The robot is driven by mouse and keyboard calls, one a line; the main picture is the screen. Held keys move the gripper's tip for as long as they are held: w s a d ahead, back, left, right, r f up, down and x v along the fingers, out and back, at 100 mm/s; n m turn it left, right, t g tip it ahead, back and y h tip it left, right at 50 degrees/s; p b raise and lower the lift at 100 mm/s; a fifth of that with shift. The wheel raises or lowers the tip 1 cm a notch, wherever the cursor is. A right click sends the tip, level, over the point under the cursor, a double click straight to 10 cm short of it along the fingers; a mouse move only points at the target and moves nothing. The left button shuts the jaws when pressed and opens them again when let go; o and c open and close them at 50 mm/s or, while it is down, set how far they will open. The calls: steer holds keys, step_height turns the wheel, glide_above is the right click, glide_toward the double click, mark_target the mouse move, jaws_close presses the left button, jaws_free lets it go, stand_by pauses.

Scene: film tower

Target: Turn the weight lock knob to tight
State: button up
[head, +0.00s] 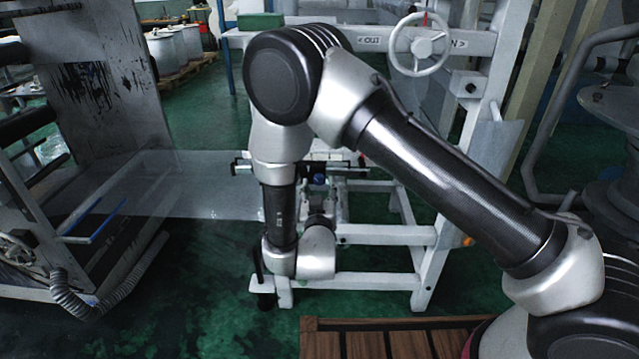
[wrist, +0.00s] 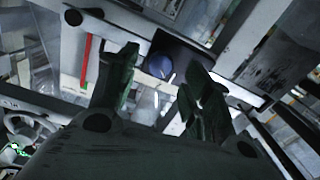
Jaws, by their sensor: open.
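A round blue knob (wrist: 159,66) sits in front of a dark plate in the wrist view. It also shows small in the head view (head: 319,179), on the white frame behind my arm. I take it for the weight lock knob; no tight marking is legible and I cannot tell its setting. My gripper (wrist: 161,72) is open. Its two dark fingers stand apart, with the knob seen in the gap between them, beyond the tips. I see no contact. In the head view my gripper cannot be made out clearly behind my wrist.
A white handwheel (head: 418,45) with OUT and IN labels is on the upper beam. White frame rails (head: 375,281) surround the knob area. A clear sheet (head: 205,184) spans left to a metal machine panel (head: 95,85). A wooden slatted platform (head: 395,338) lies in front.

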mark_target(319, 182)
steer(key=shift+w, duration=1.75)
steer(key=c, duration=1.1)
steer(key=shift+o, duration=0.2)
steer(key=m, duration=0.4)
steer(key=shift+f+m, duration=0.1)
steer(key=shift+m, duration=0.2)
steer(key=m, duration=0.4)
steer(key=shift+m, duration=0.3)
steer(key=m, duration=0.4)
steer(key=shift+m, duration=0.3)
steer(key=shift+m+h, duration=0.3)
steer(key=shift+m, duration=1.9)
